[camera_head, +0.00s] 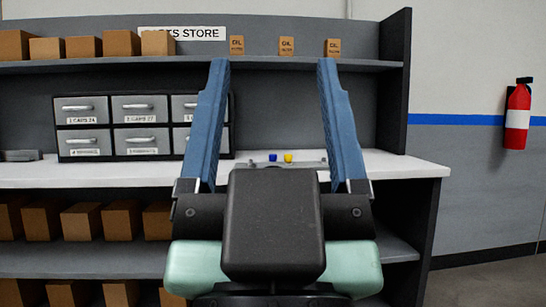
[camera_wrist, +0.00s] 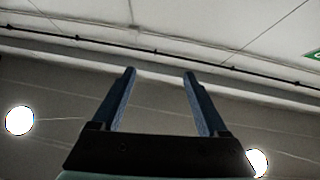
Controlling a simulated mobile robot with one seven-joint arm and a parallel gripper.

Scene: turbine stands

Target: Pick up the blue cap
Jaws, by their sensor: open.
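The blue cap (camera_head: 273,157) is a small blue piece on the white counter (camera_head: 410,165) of the shelving unit, seen between my fingers in the head view. A small yellow cap (camera_head: 288,158) stands just to its right. My gripper (camera_head: 273,62) is raised in front of the unit with its two blue fingers spread wide and nothing between them. It also shows in the wrist view (camera_wrist: 160,71), pointing up toward the ceiling. The gripper body hides part of the counter's front edge below the caps.
A grey drawer cabinet (camera_head: 142,125) stands on the counter at left. A grey flat piece (camera_head: 287,164) lies by the caps, partly hidden. Cardboard boxes (camera_head: 121,43) and small oil boxes (camera_head: 286,46) sit on the upper shelf. A dark side panel (camera_head: 395,80) bounds the right.

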